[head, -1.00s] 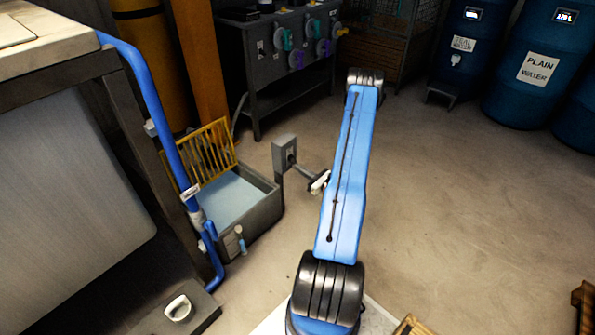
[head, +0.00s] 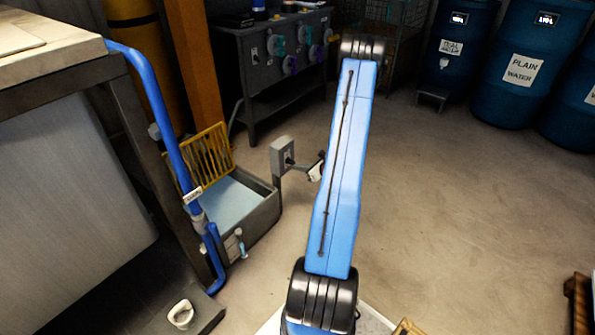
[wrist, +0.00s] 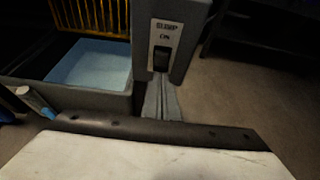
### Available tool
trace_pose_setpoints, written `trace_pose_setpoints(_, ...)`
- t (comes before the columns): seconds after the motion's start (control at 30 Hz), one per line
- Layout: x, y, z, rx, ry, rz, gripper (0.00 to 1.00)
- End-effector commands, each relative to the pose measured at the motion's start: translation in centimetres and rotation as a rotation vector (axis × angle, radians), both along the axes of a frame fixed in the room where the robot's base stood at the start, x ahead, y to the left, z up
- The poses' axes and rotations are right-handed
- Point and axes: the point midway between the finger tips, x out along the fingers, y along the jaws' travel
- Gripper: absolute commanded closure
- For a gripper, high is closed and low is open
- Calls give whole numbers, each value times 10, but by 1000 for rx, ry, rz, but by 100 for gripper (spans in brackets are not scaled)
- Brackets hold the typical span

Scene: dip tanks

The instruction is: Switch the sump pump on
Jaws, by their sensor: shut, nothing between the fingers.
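The sump switch box (head: 283,157) is a grey box on a post at the corner of the sump tank (head: 262,218). In the wrist view its face carries a label reading SUMP, with a smaller word like ON, and a dark rocker switch (wrist: 161,58). My gripper (wrist: 162,92) is shut and empty, its fingers pointing at the box just below the rocker. It also shows in the head view (head: 294,163), at the box's right side. I cannot tell whether the fingertips touch the switch. The rocker's exact tilt is too small to read.
A yellow grate (head: 207,157) stands at the sump's back edge. A blue pipe (head: 165,125) runs down beside the bench (head: 50,45) at left. A dark control cabinet (head: 285,75) stands behind. Blue drums (head: 522,70) stand at the back right.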

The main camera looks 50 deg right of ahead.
Motion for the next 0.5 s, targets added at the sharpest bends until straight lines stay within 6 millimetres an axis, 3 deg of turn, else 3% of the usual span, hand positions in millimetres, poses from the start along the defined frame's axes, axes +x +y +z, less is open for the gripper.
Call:
trace_pose_setpoints(0.07,1,0,7,-9,61,2,100)
trace_pose_setpoints(0.5,0,0,8,-4,51,1,100)
